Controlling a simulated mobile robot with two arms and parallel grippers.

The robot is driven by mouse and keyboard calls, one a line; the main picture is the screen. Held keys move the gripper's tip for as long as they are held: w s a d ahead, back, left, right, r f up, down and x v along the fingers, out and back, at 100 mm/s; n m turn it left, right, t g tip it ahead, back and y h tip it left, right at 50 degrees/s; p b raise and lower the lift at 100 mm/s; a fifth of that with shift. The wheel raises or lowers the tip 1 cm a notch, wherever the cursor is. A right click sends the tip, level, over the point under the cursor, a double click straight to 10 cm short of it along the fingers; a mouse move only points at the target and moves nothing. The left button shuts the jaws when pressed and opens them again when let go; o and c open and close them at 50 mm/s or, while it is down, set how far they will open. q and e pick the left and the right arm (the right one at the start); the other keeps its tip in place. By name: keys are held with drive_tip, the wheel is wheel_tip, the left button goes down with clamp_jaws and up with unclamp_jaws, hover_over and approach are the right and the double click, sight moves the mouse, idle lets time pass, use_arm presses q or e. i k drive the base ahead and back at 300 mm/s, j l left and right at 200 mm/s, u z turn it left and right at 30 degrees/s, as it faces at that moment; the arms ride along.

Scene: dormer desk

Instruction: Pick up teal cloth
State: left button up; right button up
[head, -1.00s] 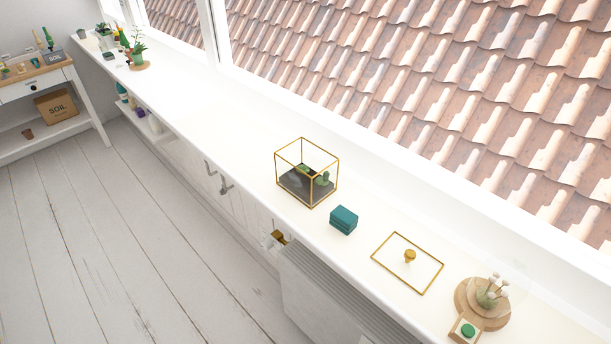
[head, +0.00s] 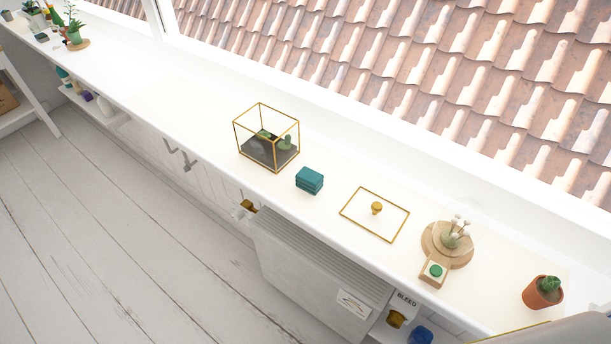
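The teal cloth (head: 309,180) is a small folded stack lying flat on the white windowsill counter, in the middle of the head view. It sits between a gold-framed glass terrarium (head: 268,152) on its left and a flat gold-framed lid (head: 374,214) with a round gold knob on its right. It is apart from both. Nothing covers it. Neither of my grippers shows in the head view.
A round wooden board with a glass dome (head: 447,243), a small wooden box with a green top (head: 434,272) and a potted cactus (head: 543,291) stand farther right. A ribbed radiator (head: 315,262) is below the counter.

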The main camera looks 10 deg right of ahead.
sight(309, 181)
drive_tip(key=l+u, duration=0.25)
drive_tip(key=u, duration=0.2)
drive_tip(key=k+l+u, duration=0.15)
drive_tip(key=u, duration=0.25)
